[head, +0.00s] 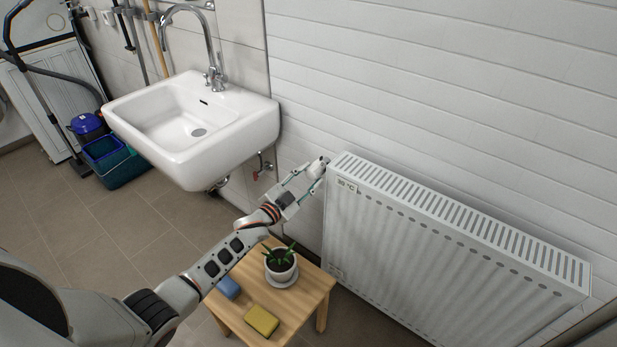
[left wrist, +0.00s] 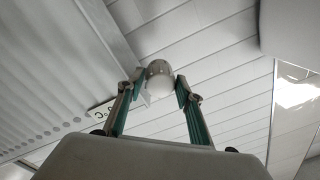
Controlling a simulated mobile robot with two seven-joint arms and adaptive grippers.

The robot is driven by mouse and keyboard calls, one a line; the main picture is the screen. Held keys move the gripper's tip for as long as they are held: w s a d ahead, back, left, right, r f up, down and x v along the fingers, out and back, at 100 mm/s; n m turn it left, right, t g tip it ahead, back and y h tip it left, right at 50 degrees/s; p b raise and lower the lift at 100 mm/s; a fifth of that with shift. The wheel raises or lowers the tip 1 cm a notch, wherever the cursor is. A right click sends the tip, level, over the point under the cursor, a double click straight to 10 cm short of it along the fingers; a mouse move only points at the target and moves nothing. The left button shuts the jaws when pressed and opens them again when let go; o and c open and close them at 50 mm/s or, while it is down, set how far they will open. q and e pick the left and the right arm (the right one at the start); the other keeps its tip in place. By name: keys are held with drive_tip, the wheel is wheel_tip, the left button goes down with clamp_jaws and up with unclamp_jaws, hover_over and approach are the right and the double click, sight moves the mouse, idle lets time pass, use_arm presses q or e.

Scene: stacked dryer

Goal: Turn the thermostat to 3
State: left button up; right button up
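The thermostat knob (head: 317,168) is white and rounded, at the upper left corner of the white radiator (head: 440,250). My left gripper (head: 305,179) reaches it from the lower left, with its fingers on either side of it. In the left wrist view the knob (left wrist: 160,80) shows a white end and a greyish collar between the two fingertips (left wrist: 161,92). The fingers look apart, with slim gaps beside the knob; firm contact is not clear. The numbers on the knob cannot be read. My right gripper is in neither view.
A small wooden stool (head: 313,290) stands below my left arm, bearing a potted plant (head: 281,265), a yellow sponge (head: 262,321) and a blue one (head: 229,287). A white sink (head: 190,125) hangs left of the radiator. Buckets (head: 115,165) stand at the far left.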

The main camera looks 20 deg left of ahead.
use_arm(q)
drive_tip(key=v, duration=1.2)
idle(0.6)
drive_tip(key=s+d+f+n+g+y, duration=0.1)
drive_tip(key=s+f, duration=0.3)
drive_tip(key=s, duration=0.5)
drive_tip(key=s+d+f+n+g+y, duration=0.1)
drive_tip(key=s+d+f+n+g, duration=0.2)
drive_tip(key=s, duration=0.7)
drive_tip(key=s+d+f+n+g+y, duration=0.1)
drive_tip(key=s+d+f+n+g, duration=0.1)
drive_tip(key=s+f, duration=0.4)
drive_tip(key=s+d, duration=0.1)
drive_tip(key=s, duration=0.3)
drive_tip(key=shift+s+f+n+g, duration=0.25)
drive_tip(key=shift+f+n+g, duration=0.1)
drive_tip(key=shift+n+g, duration=0.05)
